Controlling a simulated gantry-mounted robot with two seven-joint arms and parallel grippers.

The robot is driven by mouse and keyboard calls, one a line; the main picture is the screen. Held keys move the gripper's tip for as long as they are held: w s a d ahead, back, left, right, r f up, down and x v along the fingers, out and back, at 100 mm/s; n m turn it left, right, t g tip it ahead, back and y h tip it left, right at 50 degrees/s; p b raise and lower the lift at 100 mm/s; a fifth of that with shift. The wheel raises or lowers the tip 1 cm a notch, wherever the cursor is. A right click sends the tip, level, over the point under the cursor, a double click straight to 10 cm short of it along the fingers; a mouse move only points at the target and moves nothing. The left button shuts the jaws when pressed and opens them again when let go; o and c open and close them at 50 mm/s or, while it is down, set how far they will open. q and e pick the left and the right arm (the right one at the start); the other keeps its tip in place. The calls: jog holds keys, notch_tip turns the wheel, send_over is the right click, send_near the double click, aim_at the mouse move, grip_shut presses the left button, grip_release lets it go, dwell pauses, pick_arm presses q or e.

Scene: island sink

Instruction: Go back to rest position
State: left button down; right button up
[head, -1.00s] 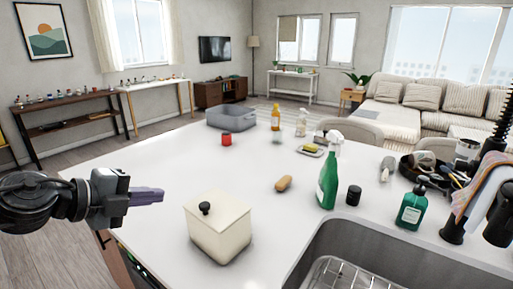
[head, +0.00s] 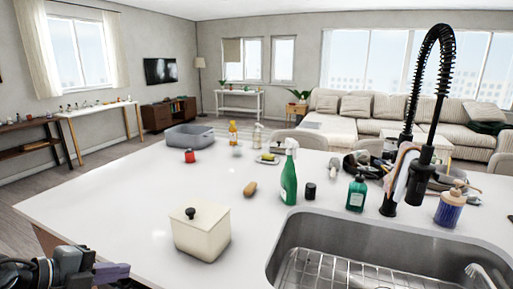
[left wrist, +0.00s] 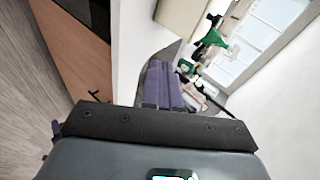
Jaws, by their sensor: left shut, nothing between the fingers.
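My left gripper (head: 112,271) is at the lower left of the head view, at the near left edge of the white island counter (head: 110,200). Its purple fingers are shut with nothing between them; they also show together in the left wrist view (left wrist: 164,86). The cream lidded box (head: 202,234) stands on the counter to the right of the gripper, apart from it. My right gripper is not in view.
The sink (head: 330,235) with a wire rack is at the front right, with a tall black faucet (head: 437,95). A green spray bottle (head: 289,180), a brown sponge-like item (head: 250,189) and a grey bin (head: 189,136) stand on the counter. The counter's left part is clear.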

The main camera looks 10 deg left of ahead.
pick_arm(q)
jog(key=s+d+f+n+h+p, duration=0.35)
jog(key=d+f, duration=0.45)
jog(key=d, duration=0.4)
jog(key=s+d+f+n+h+p, duration=0.25)
jog(key=d+f+n, duration=0.25)
jog(key=d+f, duration=0.5)
jog(key=s+a+f+n+g+y+p, duration=0.1)
jog(key=s+a+f+n+g+y, duration=0.35)
jog(key=s, duration=0.25)
jog(key=s+a+f+n+g+y+p, duration=0.2)
jog(key=s+a+f+n+g+y, duration=0.1)
jog(key=s+a+f+n+y, duration=0.25)
notch_tip(320, 180, up, 39)
jog(key=d+p, duration=0.2)
jog(key=p, duration=3.6)
jog(key=shift+s+t, duration=0.35)
jog(key=shift+m, duration=0.25)
